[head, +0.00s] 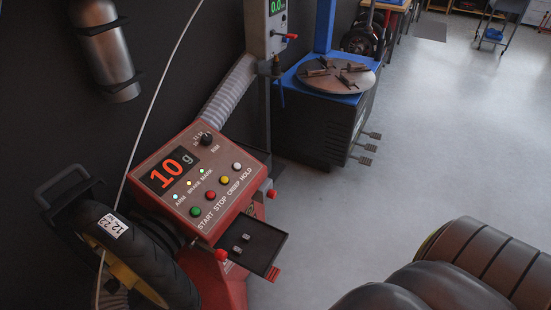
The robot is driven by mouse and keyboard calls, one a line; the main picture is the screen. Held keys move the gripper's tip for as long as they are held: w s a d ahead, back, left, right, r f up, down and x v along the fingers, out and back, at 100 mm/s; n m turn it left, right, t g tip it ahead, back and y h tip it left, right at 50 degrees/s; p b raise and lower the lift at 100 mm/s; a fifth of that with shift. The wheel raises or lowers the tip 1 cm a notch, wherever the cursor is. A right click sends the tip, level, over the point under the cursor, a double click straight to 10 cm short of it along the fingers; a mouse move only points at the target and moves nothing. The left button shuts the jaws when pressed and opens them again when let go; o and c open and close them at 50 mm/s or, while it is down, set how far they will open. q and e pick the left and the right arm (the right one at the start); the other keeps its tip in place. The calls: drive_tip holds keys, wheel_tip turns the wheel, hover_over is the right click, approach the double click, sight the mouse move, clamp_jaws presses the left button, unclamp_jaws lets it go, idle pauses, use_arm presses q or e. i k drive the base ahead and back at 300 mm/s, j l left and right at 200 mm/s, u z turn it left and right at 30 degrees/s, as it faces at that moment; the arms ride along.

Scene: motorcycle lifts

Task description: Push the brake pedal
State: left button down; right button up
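A red wheel balancer (225,210) stands at centre left. Its tilted panel shows an orange "10 g", small lit lamps labelled ARM, BRAKE and MARK, and a row of coloured buttons labelled START, STOP, CREEP and HOLD. I cannot pick out a pedal clearly marked as the brake. A red tip (273,273) shows low at the corner of the balancer's black tray; I cannot tell whether it is a pedal. The floor at the balancer's foot is mostly out of view. Neither of my grippers is in view.
A tyre (150,255) is mounted at the balancer's left. The black tray (254,246) holds small weights. A blue tyre changer (340,95) with several grey foot pedals (370,148) stands behind. Dark tyres (480,270) fill the lower right. Grey floor (440,150) between is clear.

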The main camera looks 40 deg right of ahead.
sight(272, 274)
drive_tip(key=z, duration=1.1)
